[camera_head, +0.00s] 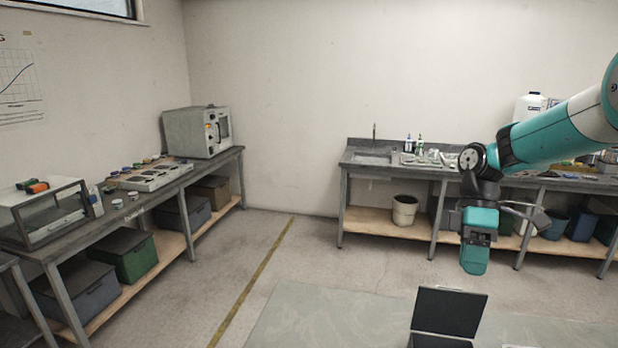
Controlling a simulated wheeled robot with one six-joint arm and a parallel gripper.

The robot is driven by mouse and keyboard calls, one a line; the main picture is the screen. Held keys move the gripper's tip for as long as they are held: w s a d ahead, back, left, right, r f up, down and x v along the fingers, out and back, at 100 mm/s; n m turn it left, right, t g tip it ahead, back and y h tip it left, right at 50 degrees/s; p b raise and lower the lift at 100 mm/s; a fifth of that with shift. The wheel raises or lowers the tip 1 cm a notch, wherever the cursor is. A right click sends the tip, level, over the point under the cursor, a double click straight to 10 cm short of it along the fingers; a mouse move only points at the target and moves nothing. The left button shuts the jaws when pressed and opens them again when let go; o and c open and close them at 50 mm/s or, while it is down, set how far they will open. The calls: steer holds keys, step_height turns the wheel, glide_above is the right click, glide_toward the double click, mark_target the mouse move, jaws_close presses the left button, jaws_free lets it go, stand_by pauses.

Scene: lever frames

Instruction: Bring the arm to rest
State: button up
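My arm (565,132), teal with dark joints, reaches in from the right edge of the head view. It runs left and slightly down to a dark wrist joint, then bends down. My gripper (474,262) hangs below the wrist, in front of the back workbench from this viewpoint and above an open dark case. It appears clear of any surface. The fingers are small and seen at an angle that does not show a gap between them, so I cannot tell whether they are open or shut. I see no object in it.
An open dark case (447,312) stands at the bottom, right of centre. A back workbench (400,170) holds a sink and bottles, with a white bin (405,210) below. A left workbench (150,200) carries a grey oven-like box (196,132). The floor between the benches is clear.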

steer(key=s+a+f+m+t+b, duration=0.1)
steer(key=s+a+b, duration=0.3)
steer(key=s, duration=0.4)
steer(key=s+a+f+m+t+y+b, duration=0.1)
steer(key=s+a+f+m+t+b, duration=0.1)
steer(key=s, duration=0.6)
steer(key=s+a+f+m+t+y+b, duration=0.1)
steer(key=s+a+f+m+t+b, duration=0.1)
steer(key=s+a+b, duration=0.5)
step_height(320, 180, down, 3)
steer(key=shift+s+a+r+m, duration=0.1)
steer(key=shift+s+a+m, duration=0.4)
steer(key=shift+s+a, duration=0.3)
steer(key=shift+s+d, duration=0.1)
